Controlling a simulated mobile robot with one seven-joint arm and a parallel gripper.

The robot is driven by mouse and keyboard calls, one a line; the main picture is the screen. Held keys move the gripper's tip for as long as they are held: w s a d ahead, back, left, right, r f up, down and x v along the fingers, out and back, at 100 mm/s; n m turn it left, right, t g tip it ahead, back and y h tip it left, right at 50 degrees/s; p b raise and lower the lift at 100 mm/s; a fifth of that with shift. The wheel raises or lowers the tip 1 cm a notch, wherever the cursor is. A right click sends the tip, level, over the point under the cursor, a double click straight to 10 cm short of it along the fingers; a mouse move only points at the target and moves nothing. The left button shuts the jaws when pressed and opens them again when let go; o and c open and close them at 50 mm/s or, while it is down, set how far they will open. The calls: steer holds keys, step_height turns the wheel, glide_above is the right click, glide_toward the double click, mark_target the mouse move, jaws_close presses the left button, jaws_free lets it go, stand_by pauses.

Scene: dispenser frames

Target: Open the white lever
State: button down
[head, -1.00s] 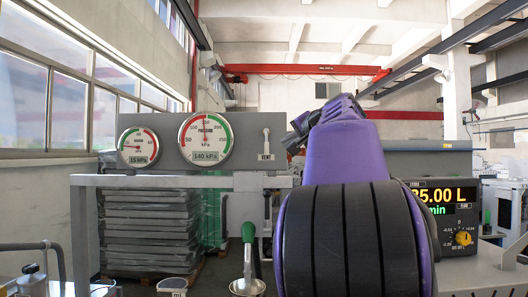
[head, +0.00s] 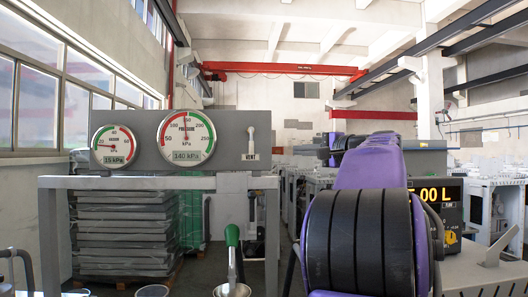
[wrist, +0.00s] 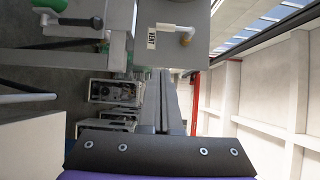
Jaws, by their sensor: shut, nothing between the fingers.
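The white lever (head: 251,140) stands upright on the grey gauge panel, just above a label reading VENT. In the wrist view the picture is turned, and the white lever (wrist: 172,27) lies sideways beside its label, with a brass-coloured piece at its right end. My gripper (wrist: 161,75) shows in the wrist view as two long grey fingers held together, empty. The lever is above the fingertips in that picture and apart from them. In the head view my purple arm is to the right of the lever, and the fingers cannot be made out.
Two round gauges (head: 186,140) sit left of the lever on the panel. A grey frame bar (head: 130,183) runs below. A green-handled lever (head: 232,236) stands lower in front. A display box (head: 450,195) with a yellow knob is at the right, partly behind my arm.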

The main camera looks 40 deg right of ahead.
steer(key=p, duration=0.2)
glide_toward(251, 144)
steer(key=w+d+f, duration=0.2)
steer(key=w+d, duration=0.1)
steer(key=d, duration=0.2)
steer(key=w+a, duration=0.3)
steer(key=shift+w+a, duration=0.2)
steer(key=shift+w, duration=0.15)
